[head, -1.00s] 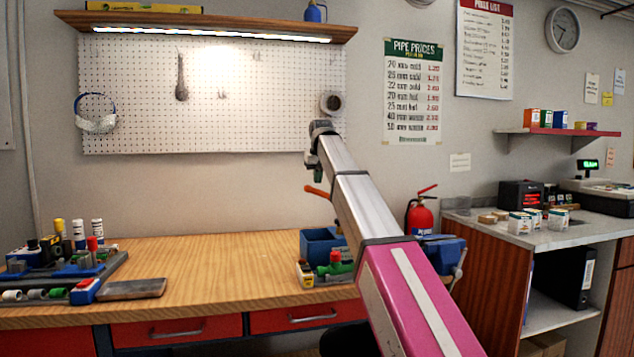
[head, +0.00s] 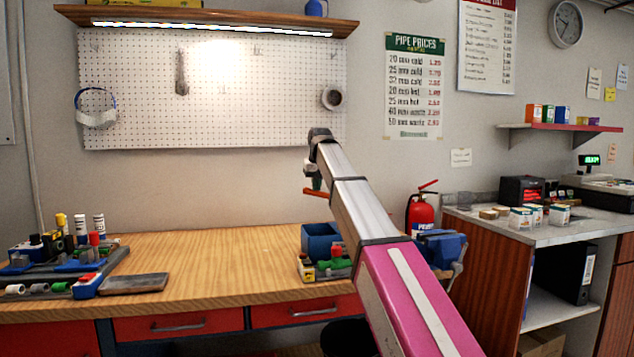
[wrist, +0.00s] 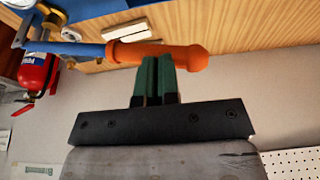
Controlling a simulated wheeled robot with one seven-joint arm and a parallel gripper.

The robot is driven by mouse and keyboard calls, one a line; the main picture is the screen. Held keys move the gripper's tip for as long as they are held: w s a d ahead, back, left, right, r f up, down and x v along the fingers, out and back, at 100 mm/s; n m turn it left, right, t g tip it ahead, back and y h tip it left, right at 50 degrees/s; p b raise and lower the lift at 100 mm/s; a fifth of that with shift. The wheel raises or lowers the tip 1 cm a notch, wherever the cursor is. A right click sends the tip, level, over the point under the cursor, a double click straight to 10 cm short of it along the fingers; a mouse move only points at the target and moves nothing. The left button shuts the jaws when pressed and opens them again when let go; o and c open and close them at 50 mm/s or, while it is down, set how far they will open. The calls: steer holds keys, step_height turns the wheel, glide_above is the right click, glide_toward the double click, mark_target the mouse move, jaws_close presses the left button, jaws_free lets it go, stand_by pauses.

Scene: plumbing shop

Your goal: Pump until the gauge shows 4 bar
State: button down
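The pump's lever has an orange handle (wrist: 170,53) on a blue rod (wrist: 75,46) in the wrist view. The handle also shows in the head view (head: 316,193), about level, above a blue open-topped tank (head: 318,238) on the bench. My gripper (wrist: 158,62) has its two green fingers close together, with their tips against the side of the handle; the handle runs across them, not visibly between them. My gripper also shows above the handle in the head view (head: 315,183). A round white dial (wrist: 70,34), likely the gauge, is at upper left; its reading is too small to tell.
A wooden bench (head: 220,265) has clear room in its middle. Pipe fittings in a rack (head: 65,265) stand at left. A blue vise (head: 440,248) is at the right end, near a red fire extinguisher (head: 421,212). Small fittings (head: 330,267) lie in front of the tank.

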steer(key=shift+f, duration=2.65)
step_height(320, 180, up, 10)
steer(key=shift+w+d+f, duration=0.15)
steer(key=shift+d, duration=0.3)
step_height(320, 180, up, 5)
